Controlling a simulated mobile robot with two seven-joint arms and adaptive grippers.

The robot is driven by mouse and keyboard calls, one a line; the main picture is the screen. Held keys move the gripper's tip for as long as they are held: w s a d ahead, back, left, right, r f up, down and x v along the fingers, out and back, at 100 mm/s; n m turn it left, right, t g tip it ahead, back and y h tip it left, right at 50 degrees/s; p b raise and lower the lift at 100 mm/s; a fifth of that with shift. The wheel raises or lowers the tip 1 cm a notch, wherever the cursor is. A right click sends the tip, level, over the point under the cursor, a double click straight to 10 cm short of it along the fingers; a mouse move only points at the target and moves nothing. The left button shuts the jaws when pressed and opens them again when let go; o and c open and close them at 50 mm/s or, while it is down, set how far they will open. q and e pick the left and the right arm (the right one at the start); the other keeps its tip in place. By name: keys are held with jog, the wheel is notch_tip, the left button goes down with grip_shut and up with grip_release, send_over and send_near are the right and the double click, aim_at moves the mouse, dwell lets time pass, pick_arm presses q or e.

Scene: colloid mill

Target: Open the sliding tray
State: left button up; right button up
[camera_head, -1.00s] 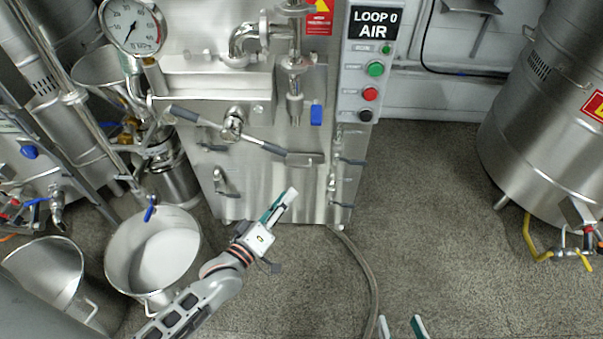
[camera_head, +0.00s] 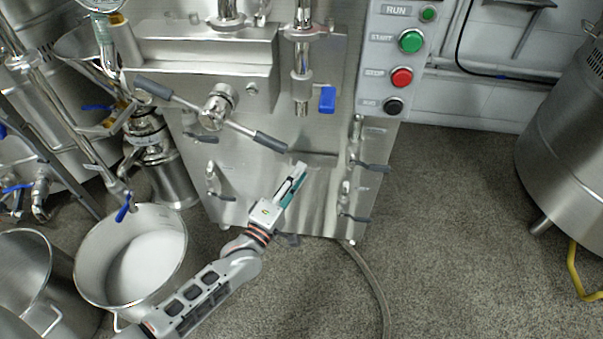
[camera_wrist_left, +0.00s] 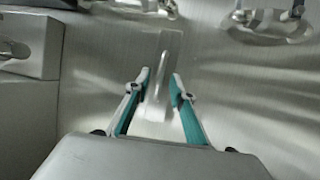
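My left gripper (camera_head: 293,181) is in front of the lower steel front panel of the machine, pointing up and right. In the left wrist view its two teal-lined fingers (camera_wrist_left: 160,82) are spread apart. A short pale metal strip, like a handle (camera_wrist_left: 167,55), shows between and beyond the fingertips. I cannot tell whether the fingers touch it. In the head view a thin dark horizontal edge (camera_head: 318,155) lies on the panel just beyond the fingertips. It may belong to the sliding tray, but I cannot tell for sure. My right gripper is out of view.
A long two-ended lever (camera_head: 262,138) crosses the panel above my left gripper. Small valves with dark handles (camera_head: 372,167) are on the right. A hose (camera_head: 372,285) runs over open floor.

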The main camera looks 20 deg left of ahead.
pick_arm(q)
jog(key=shift+w+d+r, duration=0.1)
jog(key=shift+w, duration=0.55)
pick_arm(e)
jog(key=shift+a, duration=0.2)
pick_arm(q)
grip_shut()
jog(key=shift+s, duration=0.15)
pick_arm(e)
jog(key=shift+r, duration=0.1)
